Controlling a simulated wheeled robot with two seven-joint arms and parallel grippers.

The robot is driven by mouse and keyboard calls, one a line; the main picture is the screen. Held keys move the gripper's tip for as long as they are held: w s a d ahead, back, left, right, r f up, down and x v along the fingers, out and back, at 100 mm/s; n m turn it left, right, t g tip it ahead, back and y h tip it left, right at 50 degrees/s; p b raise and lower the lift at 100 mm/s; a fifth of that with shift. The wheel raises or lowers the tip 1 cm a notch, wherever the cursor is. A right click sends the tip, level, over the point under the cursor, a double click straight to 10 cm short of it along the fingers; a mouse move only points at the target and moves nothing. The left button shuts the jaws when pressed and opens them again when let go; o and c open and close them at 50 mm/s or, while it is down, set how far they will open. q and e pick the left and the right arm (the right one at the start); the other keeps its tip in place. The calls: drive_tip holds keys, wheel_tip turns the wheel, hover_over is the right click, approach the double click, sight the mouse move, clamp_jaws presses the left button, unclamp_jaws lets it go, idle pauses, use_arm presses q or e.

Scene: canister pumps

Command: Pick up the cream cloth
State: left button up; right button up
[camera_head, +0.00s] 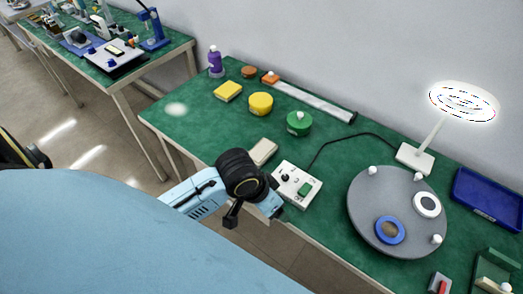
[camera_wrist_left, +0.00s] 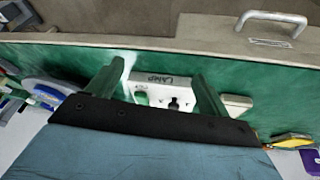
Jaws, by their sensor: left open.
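The cream cloth (camera_head: 262,151) looks like a small folded pad lying flat on the green table, just left of the white switch box. In the left wrist view the cloth (camera_wrist_left: 237,104) shows right of the right-hand finger, which hides part of its surroundings. My left gripper (camera_head: 272,207) is at the table's front edge, beside the switch box and nearer the front than the cloth. In the left wrist view the gripper (camera_wrist_left: 157,88) has its two fingers apart with nothing held between them. The switch box appears beyond the gap. My right gripper is not in view.
The switch box (camera_head: 297,185) has a cable running to the lamp (camera_head: 415,158). A grey turntable (camera_head: 365,215) stands to the right. A green canister (camera_head: 299,121), yellow canister (camera_head: 261,103) and yellow sponge (camera_head: 228,90) stand behind the cloth. The table left of the cloth is bare.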

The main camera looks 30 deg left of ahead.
use_arm(q)
drive_tip(key=shift+g+y, duration=0.3)
drive_tip(key=shift+g, duration=0.1)
drive_tip(key=w+a+r, duration=0.1)
drive_tip(key=w, duration=0.1)
drive_tip(key=w+a+r, duration=0.1)
drive_tip(key=w, duration=0.2)
drive_tip(key=w+a+r, duration=0.1)
drive_tip(key=w, duration=0.1)
drive_tip(key=shift+w+r, duration=0.2)
drive_tip(key=shift+r, duration=0.2)
drive_tip(key=w+a+r+n+g+y, duration=0.1)
drive_tip(key=w+a+r+n, duration=0.1)
drive_tip(key=w+a+r, duration=0.55)
drive_tip(key=b, duration=0.1)
hover_over(261, 150)
drive_tip(key=shift+n, duration=0.3)
drive_tip(key=f, duration=0.8)
drive_tip(key=shift+s+f, duration=0.3)
drive_tip(key=shift+s, duration=0.1)
drive_tip(key=shift+w+f+b, duration=0.2)
drive_tip(key=shift+f+b, duration=0.1)
drive_tip(key=shift+f, duration=1.05)
drive_tip(key=shift+w+f+b, duration=0.15)
drive_tip(key=shift+f+b, duration=0.15)
drive_tip(key=shift+f, duration=1.05)
drive_tip(key=shift+c, duration=0.3)
drive_tip(key=c, duration=1)
drive_tip(key=shift+r, duration=0.1)
